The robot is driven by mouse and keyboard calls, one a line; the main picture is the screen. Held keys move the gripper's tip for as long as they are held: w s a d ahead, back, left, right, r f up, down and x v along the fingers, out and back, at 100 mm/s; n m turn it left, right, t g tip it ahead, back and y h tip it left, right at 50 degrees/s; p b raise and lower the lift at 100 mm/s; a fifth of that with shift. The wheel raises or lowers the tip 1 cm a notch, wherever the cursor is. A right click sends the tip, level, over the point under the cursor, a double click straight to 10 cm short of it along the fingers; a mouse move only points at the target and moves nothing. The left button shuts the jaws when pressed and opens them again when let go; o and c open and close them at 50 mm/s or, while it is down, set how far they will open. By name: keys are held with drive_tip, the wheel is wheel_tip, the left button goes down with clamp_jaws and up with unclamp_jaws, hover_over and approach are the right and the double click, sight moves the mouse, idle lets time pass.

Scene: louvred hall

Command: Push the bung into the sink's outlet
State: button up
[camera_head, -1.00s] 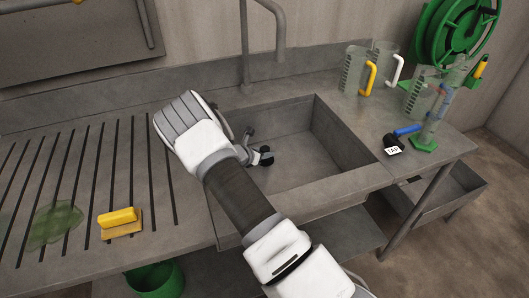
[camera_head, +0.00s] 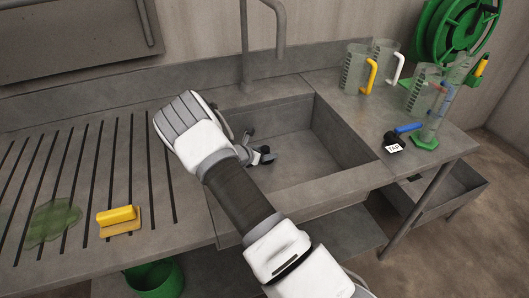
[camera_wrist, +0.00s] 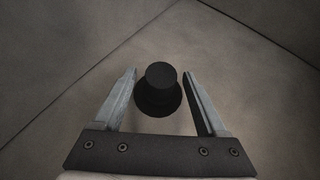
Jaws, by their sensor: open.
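The bung (camera_wrist: 160,82) is black, with a round knob on top of a wider round base. In the wrist view it is upright on the sink floor, between the tips of my gripper (camera_wrist: 162,72). The two grey fingers are open, one on each side, with a visible gap to the knob. In the head view my gripper (camera_head: 260,155) reaches down into the sink (camera_head: 338,135), and only a small dark part shows by the fingers. The outlet is not visible, so I cannot tell how deep the bung sits.
The tap (camera_head: 244,50) rises behind the sink. Clear jugs (camera_head: 355,70), a measuring cylinder (camera_head: 437,110) and a blue-handled item (camera_head: 405,129) stand at right.

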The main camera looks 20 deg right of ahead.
drive_tip(key=shift+s+a+r+p, duration=0.4)
drive_tip(key=shift+r+p, duration=0.3)
drive_tip(key=shift+r, duration=0.35)
drive_tip(key=shift+s+a+r+p, duration=0.25)
drive_tip(key=shift+a+r+p, duration=0.35)
drive_tip(key=shift+r, duration=0.45)
drive_tip(key=shift+s+a+r+p, duration=0.35)
drive_tip(key=shift+r+p, duration=0.4)
drive_tip(key=shift+r, duration=0.3)
drive_tip(key=shift+f, duration=0.1)
drive_tip(key=p+v, duration=0.1)
drive_tip(key=v, duration=1.6)
drive_tip(key=shift+a, duration=0.2)
